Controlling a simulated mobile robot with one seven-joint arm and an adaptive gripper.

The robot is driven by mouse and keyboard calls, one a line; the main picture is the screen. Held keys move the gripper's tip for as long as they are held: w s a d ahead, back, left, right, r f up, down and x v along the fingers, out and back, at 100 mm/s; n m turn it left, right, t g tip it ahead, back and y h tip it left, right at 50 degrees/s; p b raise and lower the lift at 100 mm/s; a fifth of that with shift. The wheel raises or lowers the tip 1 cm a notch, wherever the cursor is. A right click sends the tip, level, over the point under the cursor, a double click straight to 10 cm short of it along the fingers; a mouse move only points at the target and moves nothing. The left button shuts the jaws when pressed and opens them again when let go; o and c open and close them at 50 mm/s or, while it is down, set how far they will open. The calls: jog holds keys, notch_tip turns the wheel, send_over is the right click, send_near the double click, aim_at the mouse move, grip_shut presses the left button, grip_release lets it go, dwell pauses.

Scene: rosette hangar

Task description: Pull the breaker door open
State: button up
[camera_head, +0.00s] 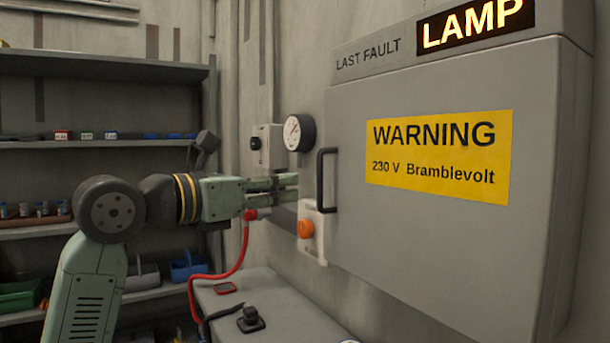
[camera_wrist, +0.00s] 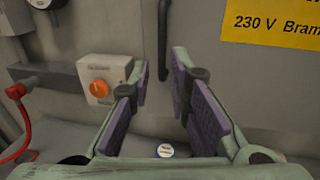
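The breaker door (camera_head: 440,220) is a grey panel with a yellow warning label, and it looks shut. Its black bar handle (camera_head: 322,180) stands upright at the door's left edge. The handle's lower part also shows in the wrist view (camera_wrist: 163,40). My gripper (camera_head: 290,187) is to the left of the handle in the head view, with its fingers pointing toward it. In the wrist view my gripper (camera_wrist: 158,75) has its fingers spread apart, and nothing is between the pads. The handle lies beyond the fingertips, in line with the gap.
A white box with an orange knob (camera_head: 305,229) is on the wall below the handle. A round gauge (camera_head: 298,132) is above it. A red hose (camera_head: 238,262) hangs below my gripper. A grey bench (camera_head: 285,310) lies below. Shelves (camera_head: 100,146) stand at the left.

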aim_at(318, 182)
jog(key=p+x, duration=0.2)
jog(key=x, duration=0.7)
jog(key=shift+w+d+p, duration=0.1)
jog(key=shift+d+p, duration=0.2)
jog(key=shift+p, duration=0.05)
grip_shut()
